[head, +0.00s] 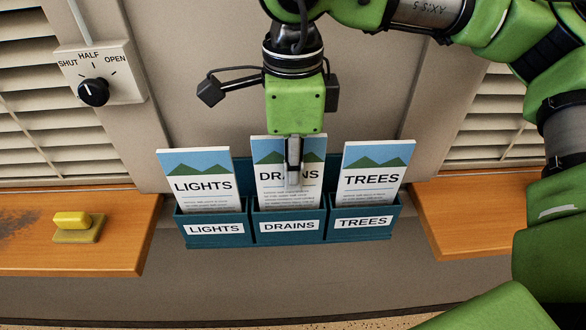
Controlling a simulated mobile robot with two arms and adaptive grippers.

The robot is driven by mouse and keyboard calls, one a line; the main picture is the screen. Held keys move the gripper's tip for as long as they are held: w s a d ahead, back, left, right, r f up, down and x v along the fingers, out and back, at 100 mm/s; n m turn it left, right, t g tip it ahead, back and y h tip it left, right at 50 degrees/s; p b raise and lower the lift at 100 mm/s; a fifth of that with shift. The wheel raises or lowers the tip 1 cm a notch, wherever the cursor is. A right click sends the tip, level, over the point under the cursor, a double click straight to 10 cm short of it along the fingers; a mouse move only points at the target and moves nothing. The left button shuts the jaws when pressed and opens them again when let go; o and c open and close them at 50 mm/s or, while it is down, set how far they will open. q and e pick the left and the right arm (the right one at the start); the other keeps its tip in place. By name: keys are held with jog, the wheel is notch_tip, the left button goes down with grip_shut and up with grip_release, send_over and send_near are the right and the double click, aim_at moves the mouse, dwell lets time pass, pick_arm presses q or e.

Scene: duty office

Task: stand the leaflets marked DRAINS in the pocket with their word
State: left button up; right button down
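The DRAINS leaflets (272,184) stand upright in the middle pocket (314,226) of a teal rack, whose label also reads DRAINS. Their lower part is hidden behind the pocket front. My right gripper (293,174) points down over them from above. One grey finger lies in front of the leaflets and covers part of their word. The other finger is hidden, so I cannot tell whether the gripper presses on them. My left gripper is not in view.
LIGHTS leaflets (197,187) stand in the left pocket and TREES leaflets (371,180) in the right one, each matching its label. A wooden ledge (120,240) with a yellow-handled block (77,225) is at left, another ledge (480,207) at right. A dial (94,91) is on the wall.

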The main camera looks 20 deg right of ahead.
jog(key=c, duration=2.2)
grip_release()
jog(key=shift+o, duration=0.2)
notch_tip(320, 180, up, 12)
jog(key=shift+f, duration=0.1)
